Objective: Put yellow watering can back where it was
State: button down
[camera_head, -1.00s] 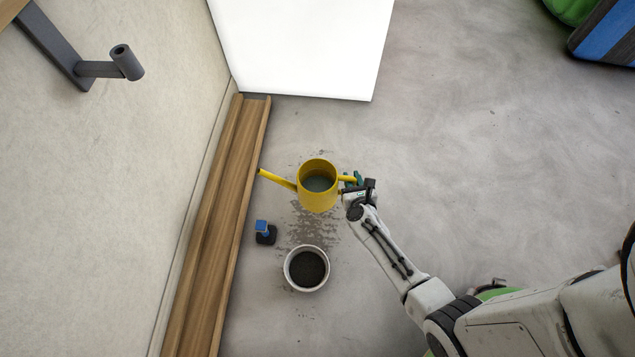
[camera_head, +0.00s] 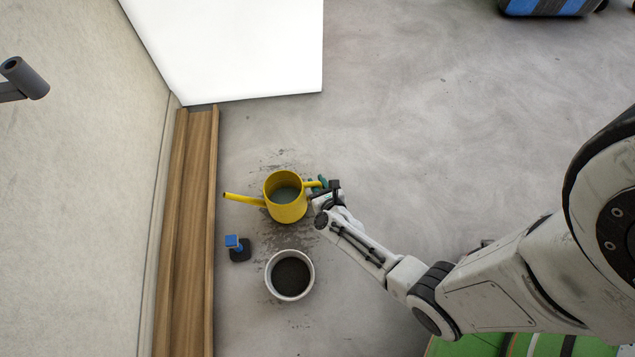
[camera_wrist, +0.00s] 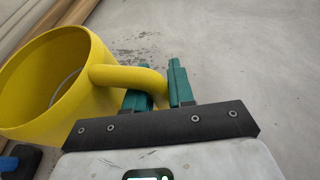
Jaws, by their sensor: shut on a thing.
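The yellow watering can (camera_head: 286,208) is upright in the head view, its spout pointing left and its handle to the right. Its open top shows a grey-green inside. My gripper (camera_head: 318,186) is at the can's right side, shut on the handle. In the wrist view the can (camera_wrist: 68,112) fills the left side, and the green fingers of my gripper (camera_wrist: 160,88) are on either side of the yellow handle. Whether the can's base touches the floor cannot be told.
A white pot of dark soil (camera_head: 291,295) stands just below the can. A small blue and black object (camera_head: 238,248) is left of the pot. A wooden rail (camera_head: 186,240) runs along the wall at left. A white panel (camera_head: 240,50) stands behind.

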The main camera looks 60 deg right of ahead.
jog(key=shift+f+b, duration=0.35)
jog(key=shift+f, duration=0.45)
jog(key=shift+r, duration=0.1)
jog(key=c, duration=1)
grip_release()
jog(key=shift+s+f, duration=0.1)
jog(key=shift+f, duration=0.15)
